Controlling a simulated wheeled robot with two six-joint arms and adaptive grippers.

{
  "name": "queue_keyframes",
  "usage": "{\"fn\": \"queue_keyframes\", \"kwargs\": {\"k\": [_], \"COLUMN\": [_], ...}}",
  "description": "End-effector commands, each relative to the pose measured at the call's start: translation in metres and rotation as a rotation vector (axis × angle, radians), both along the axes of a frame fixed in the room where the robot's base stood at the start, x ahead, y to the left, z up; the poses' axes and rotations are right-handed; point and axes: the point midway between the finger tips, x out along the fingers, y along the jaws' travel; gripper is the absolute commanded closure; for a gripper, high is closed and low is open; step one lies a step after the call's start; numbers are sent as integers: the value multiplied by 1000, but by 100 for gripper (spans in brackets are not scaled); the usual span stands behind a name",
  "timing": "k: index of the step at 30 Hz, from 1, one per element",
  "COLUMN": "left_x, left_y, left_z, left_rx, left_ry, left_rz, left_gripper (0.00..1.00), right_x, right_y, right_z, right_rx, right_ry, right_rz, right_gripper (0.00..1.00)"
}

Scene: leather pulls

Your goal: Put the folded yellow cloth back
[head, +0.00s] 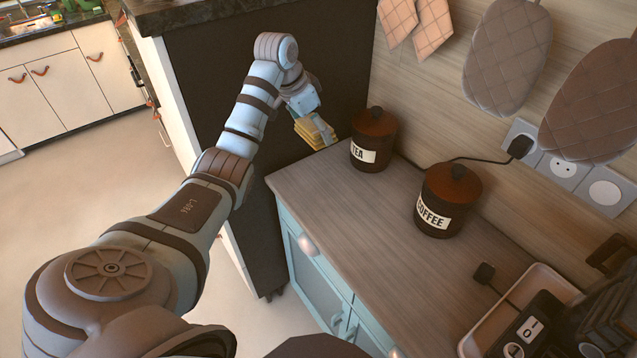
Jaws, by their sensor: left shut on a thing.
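The folded yellow cloth (309,130) is held in my left gripper (315,126), at the far left corner of the wooden counter (350,222). The gripper is shut on the cloth, and its jaws are partly hidden by the wrist and the cloth. The cloth is just left of the tea canister. I cannot tell whether it touches the counter top. My right gripper is not in view.
A dark tea canister (374,140) and a coffee canister (447,200) with brown lids stand on the counter. A pinkish tray (547,279) with dark items is at the lower right. Oven mitts (507,57) hang on the wall. The counter's front middle is clear.

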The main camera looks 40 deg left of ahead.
Motion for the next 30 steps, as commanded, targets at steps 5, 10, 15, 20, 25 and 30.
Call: {"fn": "queue_keyframes", "kwargs": {"k": [5, 10, 15, 20, 25, 30], "left_x": [7, 8, 9, 8, 8, 8], "left_y": [0, 0, 1, 1, 2, 2], "left_z": [-51, -120, -154, -185, -200, -199], "left_rx": [-3, -4, -3, -4, -2, -2], "left_ry": [15, 17, 11, 15, 10, 10], "left_rz": [24, 26, 26, 27, 26, 25], "left_gripper": [52, 52, 52, 52, 52, 52], "right_x": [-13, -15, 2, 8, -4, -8], "right_y": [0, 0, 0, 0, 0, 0], "right_z": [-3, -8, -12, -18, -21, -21], "right_rx": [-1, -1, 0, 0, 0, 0], "right_ry": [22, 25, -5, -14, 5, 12], "right_rz": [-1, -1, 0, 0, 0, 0], "right_gripper": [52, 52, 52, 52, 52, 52]}}
